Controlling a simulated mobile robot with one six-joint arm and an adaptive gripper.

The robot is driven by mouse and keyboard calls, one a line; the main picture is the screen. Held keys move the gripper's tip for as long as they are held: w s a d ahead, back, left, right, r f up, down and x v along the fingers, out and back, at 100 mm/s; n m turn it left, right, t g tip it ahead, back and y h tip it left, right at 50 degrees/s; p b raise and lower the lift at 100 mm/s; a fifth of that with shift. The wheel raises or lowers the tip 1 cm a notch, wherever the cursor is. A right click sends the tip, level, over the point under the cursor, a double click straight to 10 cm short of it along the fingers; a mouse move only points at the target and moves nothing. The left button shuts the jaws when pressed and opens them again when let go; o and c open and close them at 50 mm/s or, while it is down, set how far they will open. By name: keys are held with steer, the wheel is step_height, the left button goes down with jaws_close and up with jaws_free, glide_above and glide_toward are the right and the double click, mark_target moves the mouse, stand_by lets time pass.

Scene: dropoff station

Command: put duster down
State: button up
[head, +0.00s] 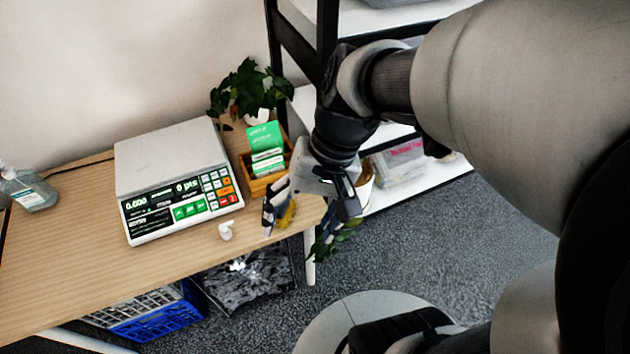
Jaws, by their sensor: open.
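A small yellow item (287,214), seemingly the duster, shows at the right front corner of the wooden table (75,255). It is partly hidden by my gripper, and its full shape cannot be made out. My gripper (308,212) is open over this corner, with one finger to the left of the yellow item and the other to its right. I cannot tell whether a finger touches it.
A weighing scale (172,158) fills the table's middle, with a small white item (226,230) before it. A wooden box with green-and-white cards (266,150) and a plant (247,90) stand behind the gripper. A bottle (32,192) is far left. The front left table is clear.

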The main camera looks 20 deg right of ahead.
steer(key=s+d+r+n+t+h, duration=0.3)
steer(key=s+r+n+t+h, duration=0.1)
steer(key=r+t, duration=0.1)
steer(key=shift+r, duration=0.1)
steer(key=shift+c, duration=0.3)
